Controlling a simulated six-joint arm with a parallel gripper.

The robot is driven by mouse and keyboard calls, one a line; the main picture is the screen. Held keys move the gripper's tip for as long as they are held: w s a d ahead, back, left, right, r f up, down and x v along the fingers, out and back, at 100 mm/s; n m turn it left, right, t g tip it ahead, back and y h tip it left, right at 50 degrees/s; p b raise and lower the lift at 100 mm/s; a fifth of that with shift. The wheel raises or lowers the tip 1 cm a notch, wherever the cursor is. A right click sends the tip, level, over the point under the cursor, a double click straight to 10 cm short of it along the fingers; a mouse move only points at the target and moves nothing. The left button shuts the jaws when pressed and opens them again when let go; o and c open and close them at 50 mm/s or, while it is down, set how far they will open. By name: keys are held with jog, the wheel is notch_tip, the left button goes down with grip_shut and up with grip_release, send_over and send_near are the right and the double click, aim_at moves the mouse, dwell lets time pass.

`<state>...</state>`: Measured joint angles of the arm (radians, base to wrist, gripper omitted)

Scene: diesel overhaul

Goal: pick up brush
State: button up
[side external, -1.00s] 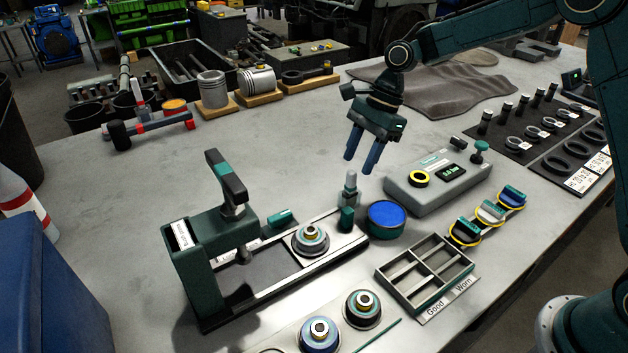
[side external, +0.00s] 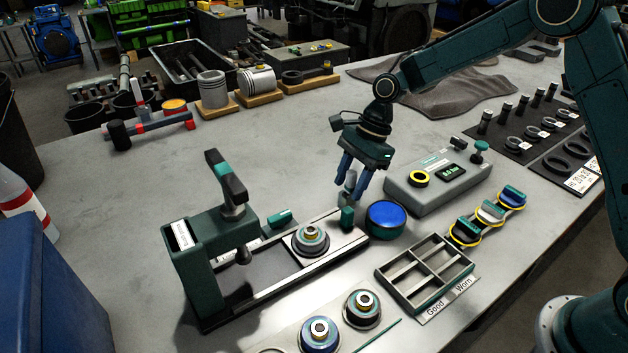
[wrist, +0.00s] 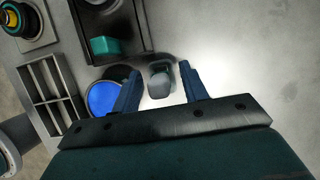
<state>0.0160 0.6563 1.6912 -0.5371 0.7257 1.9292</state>
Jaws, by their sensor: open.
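A small upright item with a grey rounded top, which I take for the brush (side external: 350,185), stands on the table behind the press-like fixture's rail and the blue-topped round tin (side external: 386,216). My gripper (side external: 351,190) is open and points down at it, with its two blue fingers on either side of its upper part. In the wrist view the brush (wrist: 160,82) shows between the spread fingers of my gripper (wrist: 160,68), with a visible gap to each. I cannot tell whether either finger touches it. Its lower part is partly hidden in the side view.
A grey gauge box (side external: 430,183) stands to the right. A divided tray (side external: 425,272) is at the front right.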

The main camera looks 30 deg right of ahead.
dwell(0.4)
grip_shut()
jog(key=shift+r, duration=0.1)
jog(key=shift+r, duration=4.95)
